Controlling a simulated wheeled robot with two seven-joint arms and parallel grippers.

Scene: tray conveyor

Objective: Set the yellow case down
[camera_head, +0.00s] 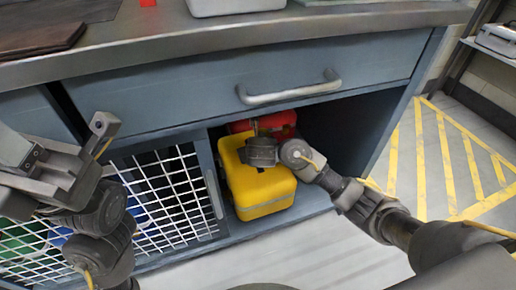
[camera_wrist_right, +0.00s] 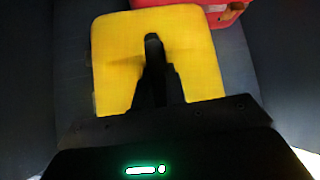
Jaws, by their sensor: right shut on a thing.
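The yellow case (camera_head: 258,190) is in the open right bay of the cabinet under the counter, close to the bay's front edge. It looks upright; I cannot tell whether its base touches the shelf floor (camera_head: 310,203). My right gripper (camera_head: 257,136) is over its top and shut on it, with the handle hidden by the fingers. In the right wrist view the case's yellow top (camera_wrist_right: 195,60) fills the middle, beneath the dark fingers (camera_wrist_right: 153,75). My left gripper (camera_head: 75,150) is at the left, in front of the cabinet, away from the case; its jaw opening is unclear.
A red case (camera_head: 272,122) sits behind the yellow one, also in the right wrist view (camera_wrist_right: 222,12). A white wire-grid door (camera_head: 165,200) is left of the bay. A drawer handle (camera_head: 290,93) juts out above. The bay's right side is free.

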